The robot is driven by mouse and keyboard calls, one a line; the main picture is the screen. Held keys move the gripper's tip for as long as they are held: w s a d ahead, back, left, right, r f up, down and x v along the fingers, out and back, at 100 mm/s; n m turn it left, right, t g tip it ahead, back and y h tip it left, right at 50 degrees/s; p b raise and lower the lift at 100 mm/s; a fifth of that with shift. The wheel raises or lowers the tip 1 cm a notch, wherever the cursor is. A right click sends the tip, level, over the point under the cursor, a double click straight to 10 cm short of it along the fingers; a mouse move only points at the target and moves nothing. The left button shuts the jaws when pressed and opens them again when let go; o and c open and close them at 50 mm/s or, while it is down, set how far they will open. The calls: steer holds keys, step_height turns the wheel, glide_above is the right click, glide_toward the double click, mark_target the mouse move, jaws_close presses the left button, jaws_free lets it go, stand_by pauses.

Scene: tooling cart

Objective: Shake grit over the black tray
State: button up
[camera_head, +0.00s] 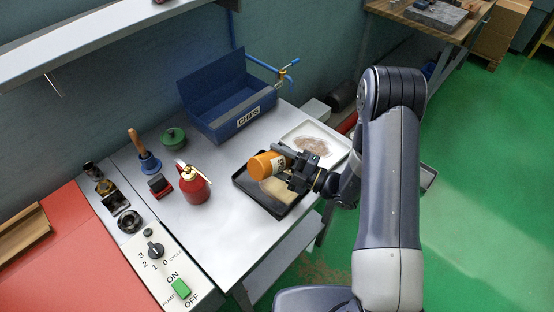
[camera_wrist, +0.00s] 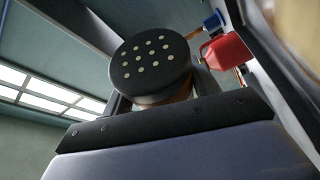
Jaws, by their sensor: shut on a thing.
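An orange shaker (camera_head: 264,166) lies tilted on its side in my gripper (camera_head: 288,169), above the black tray. Its dark cap with several pale holes (camera_wrist: 150,66) faces the camera in the wrist view. My gripper is shut on the shaker. The black tray (camera_head: 246,189) sits on the grey cart top below it, with a tan patch of material (camera_head: 281,190) inside. The shaker and my gripper hide part of the tray. I cannot tell whether grit is falling.
A white tray (camera_head: 340,146) with brownish grit lies behind my gripper. A blue CHIPS bin (camera_head: 213,118) stands at the back. A red oil can (camera_head: 194,186), a green pot (camera_head: 173,138) and a handled blue bell-shaped tool (camera_head: 149,161) stand to the left. The cart top in front of the oil can is clear.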

steer(key=shift+w+a, duration=0.65)
steer(key=shift+a, duration=0.3)
steer(key=shift+w+a, duration=0.65)
steer(key=shift+a, duration=0.3)
steer(key=shift+a, duration=0.1)
steer(key=shift+w+a, duration=0.65)
steer(key=shift+a, duration=0.25)
steer(key=shift+w+a, duration=0.65)
steer(key=shift+a, duration=0.2)
steer(key=s, duration=0.1)
steer(key=s+a, duration=0.2)
steer(key=shift+s+a, duration=0.25)
steer(key=shift+s, duration=0.1)
stand_by(0.4)
steer(key=shift+d, duration=0.1)
stand_by(0.6)
